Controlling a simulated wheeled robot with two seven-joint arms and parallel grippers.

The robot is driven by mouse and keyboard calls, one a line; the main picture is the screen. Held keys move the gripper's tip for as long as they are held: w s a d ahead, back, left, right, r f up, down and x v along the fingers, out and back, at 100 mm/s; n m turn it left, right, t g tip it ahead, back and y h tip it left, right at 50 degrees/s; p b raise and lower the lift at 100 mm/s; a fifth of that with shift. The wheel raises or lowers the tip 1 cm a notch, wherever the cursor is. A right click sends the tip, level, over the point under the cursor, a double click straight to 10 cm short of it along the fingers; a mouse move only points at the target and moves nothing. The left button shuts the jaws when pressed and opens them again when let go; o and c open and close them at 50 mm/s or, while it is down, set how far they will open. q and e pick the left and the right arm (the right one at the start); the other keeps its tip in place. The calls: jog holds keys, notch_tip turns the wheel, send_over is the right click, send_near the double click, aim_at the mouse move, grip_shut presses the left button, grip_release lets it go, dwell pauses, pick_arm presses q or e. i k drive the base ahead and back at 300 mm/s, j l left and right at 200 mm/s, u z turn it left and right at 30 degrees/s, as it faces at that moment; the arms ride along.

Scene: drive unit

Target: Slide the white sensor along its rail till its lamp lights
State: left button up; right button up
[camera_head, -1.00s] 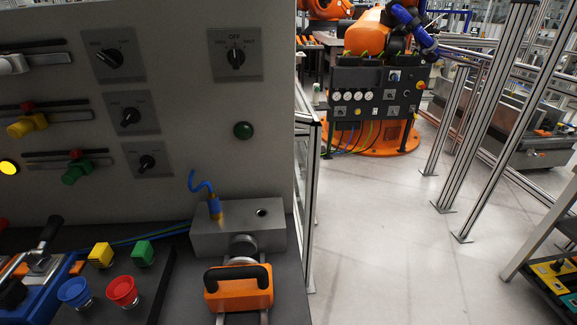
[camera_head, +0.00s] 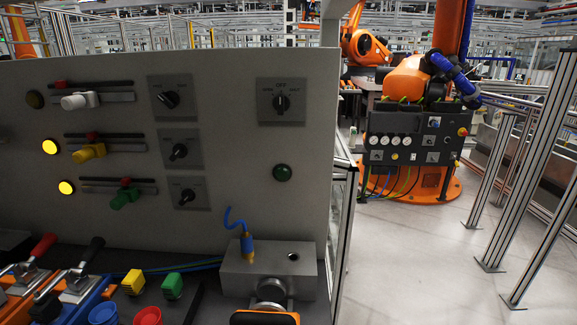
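The white sensor (camera_head: 80,100) sits toward the left end of the top rail (camera_head: 120,97) on the grey upright panel (camera_head: 235,165). Its round lamp (camera_head: 35,99) at the left of the rail is dark. Below it, the yellow sensor (camera_head: 90,152) and the green sensor (camera_head: 125,197) sit on similar rails. The yellow sensor's lamp (camera_head: 50,147) and the green sensor's lamp (camera_head: 66,187) both glow yellow. Neither of my grippers is in view, and nothing touches the white sensor.
Rotary switches (camera_head: 171,99) stand right of the rails. Below are red and black lever clamps (camera_head: 75,280), coloured buttons (camera_head: 148,316) and a metal block (camera_head: 268,268) with a blue cable. An orange part (camera_head: 265,318) is cut off below. The space before the rails is clear.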

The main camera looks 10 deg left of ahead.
aim_at(84, 99)
jog(key=u, duration=1.5)
